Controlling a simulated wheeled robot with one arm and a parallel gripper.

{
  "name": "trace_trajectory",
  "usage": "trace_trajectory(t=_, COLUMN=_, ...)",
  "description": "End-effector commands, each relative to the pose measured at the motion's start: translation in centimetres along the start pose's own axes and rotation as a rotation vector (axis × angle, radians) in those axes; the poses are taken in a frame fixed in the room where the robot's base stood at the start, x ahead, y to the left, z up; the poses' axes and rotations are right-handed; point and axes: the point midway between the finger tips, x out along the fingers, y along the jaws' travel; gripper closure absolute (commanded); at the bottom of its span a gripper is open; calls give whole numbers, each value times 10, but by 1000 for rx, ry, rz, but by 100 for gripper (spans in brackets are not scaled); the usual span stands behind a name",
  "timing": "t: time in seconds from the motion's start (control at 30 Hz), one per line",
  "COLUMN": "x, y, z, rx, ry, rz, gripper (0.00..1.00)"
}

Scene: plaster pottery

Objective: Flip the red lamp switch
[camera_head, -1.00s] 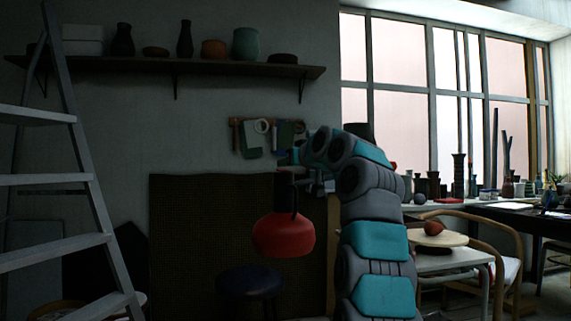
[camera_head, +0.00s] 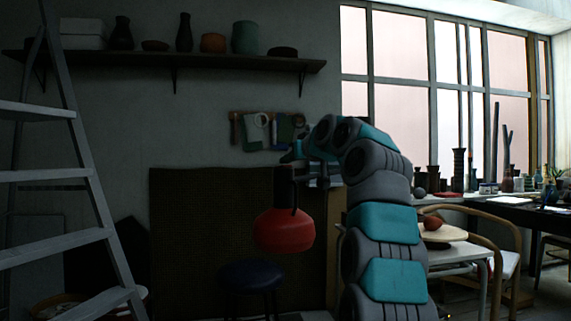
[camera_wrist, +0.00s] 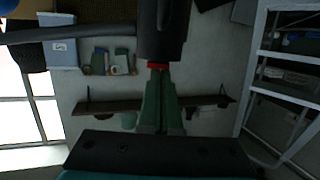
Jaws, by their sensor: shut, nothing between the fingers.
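The lamp has a red shade (camera_head: 284,231) and a dark upper body (camera_head: 284,187); it hangs left of my arm in the head view. In the wrist view, which is upside down, a dark cylinder of the lamp (camera_wrist: 163,32) comes in from the top edge. A small red part (camera_wrist: 158,66) shows at its end, seemingly the switch. My gripper (camera_wrist: 161,76) is shut and empty, with its green fingers pointing at this red part. Its tips are very close; I cannot tell whether they touch. In the head view, my gripper (camera_head: 305,173) is beside the lamp's upper body, its tips unclear.
A wall shelf (camera_head: 170,67) with pots is behind, above a rack of hanging tools (camera_head: 262,130). A stepladder (camera_head: 70,176) stands at the left and a dark stool (camera_head: 252,274) below the lamp. A table (camera_head: 450,254) and a wooden chair (camera_head: 510,235) stand right of my arm.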

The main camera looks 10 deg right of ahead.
Motion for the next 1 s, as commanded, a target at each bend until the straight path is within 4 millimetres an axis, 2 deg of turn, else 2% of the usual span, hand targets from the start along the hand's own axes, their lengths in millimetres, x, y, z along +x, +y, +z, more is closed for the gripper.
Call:
trace_trajectory(t=0.3, x=-46, y=0, z=1, rx=1, ry=4, rz=0, gripper=100)
trace_trajectory(t=0.4, x=-55, y=1, z=0, rx=0, ry=5, rz=1, gripper=100)
trace_trajectory(t=1.0, x=-58, y=0, z=1, rx=2, ry=-3, rz=-1, gripper=100)
